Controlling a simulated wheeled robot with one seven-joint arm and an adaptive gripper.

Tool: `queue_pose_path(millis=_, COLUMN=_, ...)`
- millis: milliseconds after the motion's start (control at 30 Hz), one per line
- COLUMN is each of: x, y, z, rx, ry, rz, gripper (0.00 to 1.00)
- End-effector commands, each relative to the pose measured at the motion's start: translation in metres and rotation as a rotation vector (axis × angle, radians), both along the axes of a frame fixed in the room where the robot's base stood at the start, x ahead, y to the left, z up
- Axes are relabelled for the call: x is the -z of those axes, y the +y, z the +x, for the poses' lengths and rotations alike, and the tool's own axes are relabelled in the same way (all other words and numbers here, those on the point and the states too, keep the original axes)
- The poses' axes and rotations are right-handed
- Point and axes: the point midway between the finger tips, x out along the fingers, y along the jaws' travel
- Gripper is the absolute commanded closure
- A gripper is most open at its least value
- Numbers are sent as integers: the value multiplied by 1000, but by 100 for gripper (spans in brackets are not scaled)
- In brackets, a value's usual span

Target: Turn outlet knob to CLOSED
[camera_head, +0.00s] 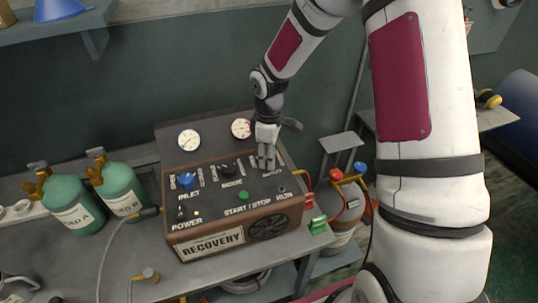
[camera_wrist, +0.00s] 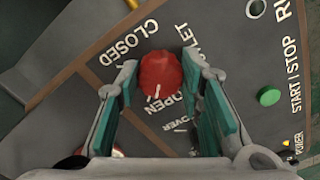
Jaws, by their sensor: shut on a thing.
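The red outlet knob (camera_wrist: 160,75) shows in the wrist view between my gripper's two teal-padded fingers (camera_wrist: 158,82). My gripper is shut on it, with a finger on each side. The knob's short white mark is at its lower edge, toward the OPEN lettering and away from CLOSED. The recovery machine (camera_head: 222,212) stands on the bench in the head view. My gripper (camera_head: 266,163) reaches down onto the right side of its sloped top panel, below the right gauge. The outlet knob is hidden by the gripper in the head view.
A blue inlet knob (camera_head: 186,180), a black knob (camera_head: 228,171) and a green start/stop button (camera_head: 243,195) share the panel. Two green tanks (camera_head: 122,190) stand left of the machine. A tank with red and blue valves (camera_head: 346,190) stands to its right.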

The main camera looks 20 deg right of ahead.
Motion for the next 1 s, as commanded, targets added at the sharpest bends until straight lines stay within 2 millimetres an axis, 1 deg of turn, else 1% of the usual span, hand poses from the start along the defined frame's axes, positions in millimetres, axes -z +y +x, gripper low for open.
queue_pose_path(millis=167, x=0, y=0, z=0, rx=31, ry=1, rz=-1, gripper=94)
queue_pose_path(millis=367, x=0, y=0, z=0, rx=130, ry=1, rz=-1, gripper=94)
queue_pose_path(millis=567, x=0, y=1, z=-1, rx=295, ry=1, rz=-1, gripper=94)
queue_pose_path(millis=1000, x=0, y=3, z=-1, rx=714, ry=-1, rz=0, gripper=94)
